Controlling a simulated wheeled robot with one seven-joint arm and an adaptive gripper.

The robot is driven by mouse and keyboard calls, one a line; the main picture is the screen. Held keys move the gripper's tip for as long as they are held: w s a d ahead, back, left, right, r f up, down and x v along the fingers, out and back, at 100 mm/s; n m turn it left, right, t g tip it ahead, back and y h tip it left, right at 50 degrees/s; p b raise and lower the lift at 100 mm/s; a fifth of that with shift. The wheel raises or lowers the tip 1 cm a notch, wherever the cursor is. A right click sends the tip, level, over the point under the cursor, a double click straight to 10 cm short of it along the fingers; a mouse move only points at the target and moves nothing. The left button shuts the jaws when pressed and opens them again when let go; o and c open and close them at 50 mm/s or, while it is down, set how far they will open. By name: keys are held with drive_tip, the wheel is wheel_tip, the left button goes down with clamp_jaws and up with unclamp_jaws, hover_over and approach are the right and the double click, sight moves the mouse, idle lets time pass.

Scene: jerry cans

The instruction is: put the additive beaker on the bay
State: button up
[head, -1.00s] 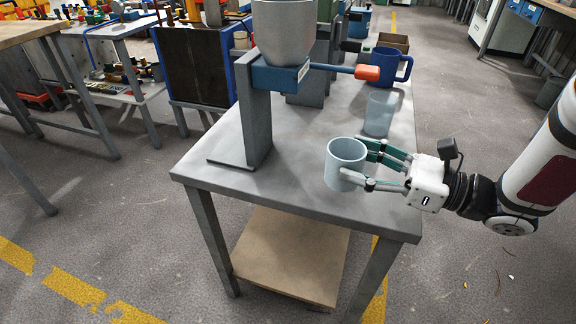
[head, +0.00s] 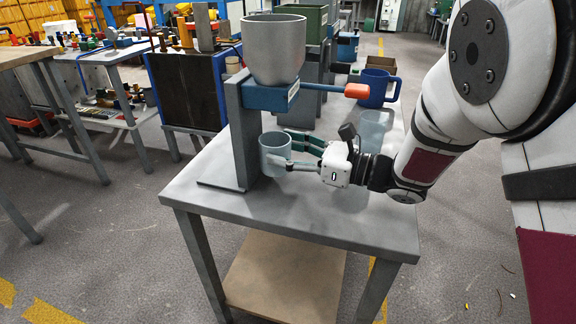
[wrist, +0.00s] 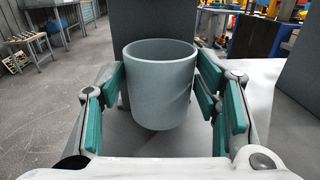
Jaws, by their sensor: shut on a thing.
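The grey-blue beaker (head: 274,155) is upright and empty inside as far as I see, with my gripper (head: 285,148) shut around its sides. In the wrist view the beaker (wrist: 160,90) sits between the green finger pads. In the head view it appears below the grey hopper (head: 273,50), beside the dispenser's grey column (head: 238,135). I cannot tell whether its bottom touches anything. The dispenser's flat dark base plate (head: 222,187) shows at the column's foot, partly hidden. Nothing in view is clearly marked as the bay.
A blue bar with an orange-red handle (head: 357,91) sticks out above my gripper. The table's front part (head: 300,220) is clear.

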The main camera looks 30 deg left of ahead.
drive_tip(key=shift+d+f+b, duration=0.1)
drive_tip(key=shift+f+b, duration=0.4)
drive_tip(key=shift+f, duration=1.2)
drive_tip(key=shift+f, duration=0.15)
drive_tip(key=o, duration=1.2)
drive_tip(key=shift+o, duration=0.2)
drive_tip(key=d, duration=0.4)
drive_tip(key=d+p, duration=0.1)
drive_tip(key=d, duration=0.3)
drive_tip(key=w+d+p, duration=0.1)
drive_tip(key=d, duration=0.3)
drive_tip(key=shift+w, duration=0.1)
